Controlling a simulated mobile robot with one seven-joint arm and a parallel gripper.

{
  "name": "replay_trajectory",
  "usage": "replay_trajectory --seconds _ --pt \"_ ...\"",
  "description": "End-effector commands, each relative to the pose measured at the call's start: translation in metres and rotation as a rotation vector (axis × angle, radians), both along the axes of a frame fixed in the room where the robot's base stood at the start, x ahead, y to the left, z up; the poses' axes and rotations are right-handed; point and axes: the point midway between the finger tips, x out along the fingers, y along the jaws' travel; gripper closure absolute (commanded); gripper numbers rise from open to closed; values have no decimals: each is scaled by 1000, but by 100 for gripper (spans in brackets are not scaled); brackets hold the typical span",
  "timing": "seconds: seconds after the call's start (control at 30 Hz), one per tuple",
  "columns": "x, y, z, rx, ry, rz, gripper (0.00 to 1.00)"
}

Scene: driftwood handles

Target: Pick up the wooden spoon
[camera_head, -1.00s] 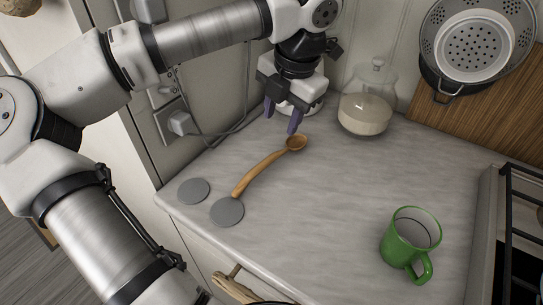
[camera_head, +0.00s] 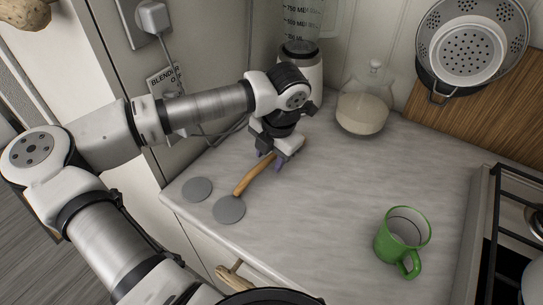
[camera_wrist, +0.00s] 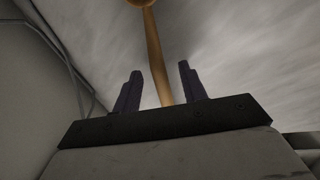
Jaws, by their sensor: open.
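The wooden spoon (camera_head: 254,177) lies on the marble-look counter, with its handle end close to the two grey discs. My gripper (camera_head: 273,160) is over the spoon and hides part of its upper handle and most of its bowl in the head view. In the wrist view, the spoon's handle (camera_wrist: 156,58) runs between the two dark purple fingers of my gripper (camera_wrist: 158,88), with the bowl at the top edge of the picture. The fingers are apart, one on each side of the handle. I cannot tell whether they touch the counter.
Two grey discs (camera_head: 197,189) (camera_head: 229,209) lie at the counter's left front. A green mug (camera_head: 402,240) stands at the right, near the stove (camera_head: 509,240). A glass jar (camera_head: 362,112) and a blender (camera_head: 301,65) stand at the back. The middle of the counter (camera_head: 335,200) is clear.

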Motion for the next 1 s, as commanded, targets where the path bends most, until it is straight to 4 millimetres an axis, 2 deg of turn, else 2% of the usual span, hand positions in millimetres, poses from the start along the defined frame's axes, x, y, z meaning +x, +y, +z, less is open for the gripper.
replay_trajectory --seconds 0.17,0.5,0.87,1.0 --pt "0 0 -1 0 0 0 58" --pt "0 0 0 0 0 0 100" --pt "0 0 1 1 -1 0 100" --pt "1 0 8 1 -2 1 100"
